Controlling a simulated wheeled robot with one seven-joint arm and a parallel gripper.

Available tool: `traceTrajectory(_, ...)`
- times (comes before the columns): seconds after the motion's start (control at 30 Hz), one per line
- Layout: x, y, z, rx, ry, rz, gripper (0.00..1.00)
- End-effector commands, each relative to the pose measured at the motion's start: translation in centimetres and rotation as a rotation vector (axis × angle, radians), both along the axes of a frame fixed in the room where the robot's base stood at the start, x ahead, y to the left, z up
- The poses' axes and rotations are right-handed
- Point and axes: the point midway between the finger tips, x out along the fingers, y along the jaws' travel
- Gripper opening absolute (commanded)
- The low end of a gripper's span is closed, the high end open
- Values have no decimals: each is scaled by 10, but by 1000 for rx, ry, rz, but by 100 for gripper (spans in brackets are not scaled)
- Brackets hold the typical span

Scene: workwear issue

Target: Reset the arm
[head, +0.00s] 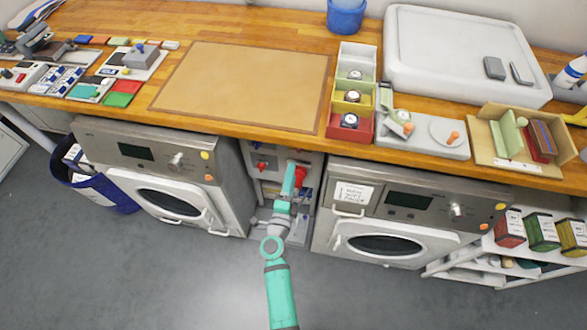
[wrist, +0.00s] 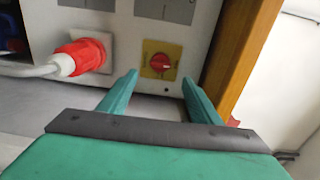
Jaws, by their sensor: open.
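My arm, green and grey, reaches from the bottom of the head view toward the gap between the two washing machines. My gripper (head: 290,182) is in front of a grey panel (head: 268,190) under the counter. In the wrist view my gripper (wrist: 160,92) has its two green fingers spread with nothing between them. Beyond the fingertips is a red rotary switch on a yellow plate (wrist: 159,62). A red plug with a white cable (wrist: 80,58) sits in the panel to the left. The fingers appear apart from both.
A left machine (head: 150,175) and a right machine (head: 395,220) flank the panel. The wooden counter (head: 230,122) is above, with a brown mat (head: 245,85) and a three-part coloured box (head: 353,95). A blue bin (head: 95,185) stands left. The grey floor (head: 130,270) in front is clear.

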Motion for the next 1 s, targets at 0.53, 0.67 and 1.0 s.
traceTrajectory(0.53,-4,1,0,0,0,0,58)
traceTrajectory(0.67,-5,2,0,-2,1,1,58)
traceTrajectory(1.0,-94,-1,2,-267,58,38,58)
